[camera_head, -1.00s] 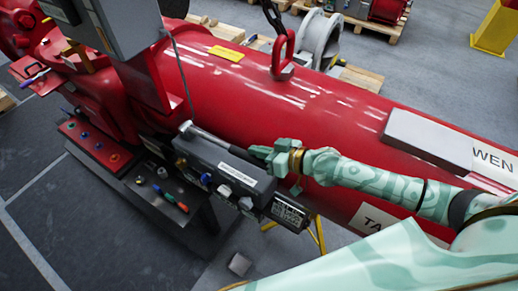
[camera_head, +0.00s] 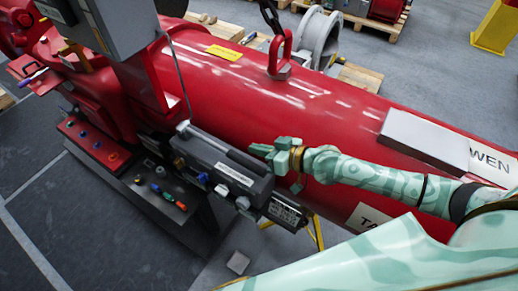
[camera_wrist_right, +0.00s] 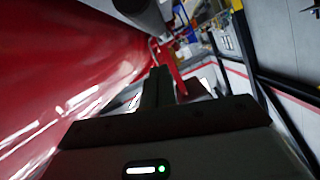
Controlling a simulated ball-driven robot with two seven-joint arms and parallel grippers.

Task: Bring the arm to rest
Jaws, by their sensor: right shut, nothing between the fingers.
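My right arm comes in from the right in the head view, pale green with darker patches. Its gripper (camera_head: 262,150) is shut and empty, held in front of the red cylinder (camera_head: 330,130) and just right of the grey control box (camera_head: 222,168). A small gap shows between the fingertips and the box. In the right wrist view the dark gripper fingers (camera_wrist_right: 158,88) are together, with the red surface (camera_wrist_right: 50,60) to their left. My left gripper is not in view.
A dark bench (camera_head: 185,212) with small coloured parts stands below the control box. A red tray (camera_head: 95,145) is at the left. A red lifting ring (camera_head: 280,55) sits on the cylinder. A yellow stand leg (camera_head: 317,232) is below the box. Grey floor (camera_head: 80,240) is open at lower left.

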